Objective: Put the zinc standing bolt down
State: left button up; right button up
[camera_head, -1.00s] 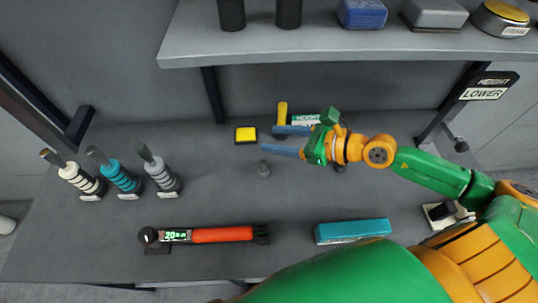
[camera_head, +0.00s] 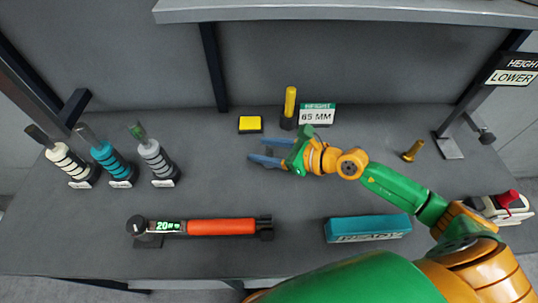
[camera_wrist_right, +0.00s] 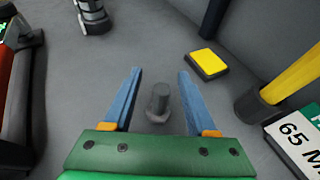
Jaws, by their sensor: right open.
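The zinc standing bolt (camera_wrist_right: 159,100) is a grey bolt standing upright, head down, on the grey bench. In the right wrist view it is between the two blue fingers of my right gripper (camera_wrist_right: 160,72), with gaps on both sides. In the head view my right gripper (camera_head: 258,150) is open low over the middle of the bench, and the bolt cannot be made out there. My left gripper is not in view.
A yellow block (camera_head: 250,124), a yellow-topped post (camera_head: 289,108) and a 65 MM sign (camera_head: 317,115) stand behind. Several ringed cylinders (camera_head: 111,163) are left. A red tool (camera_head: 220,226) and teal box (camera_head: 367,228) lie in front; a brass bolt (camera_head: 413,150) is right.

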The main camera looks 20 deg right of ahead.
jog(key=shift+x, duration=1.1)
jog(key=shift+d, duration=0.15)
grip_shut()
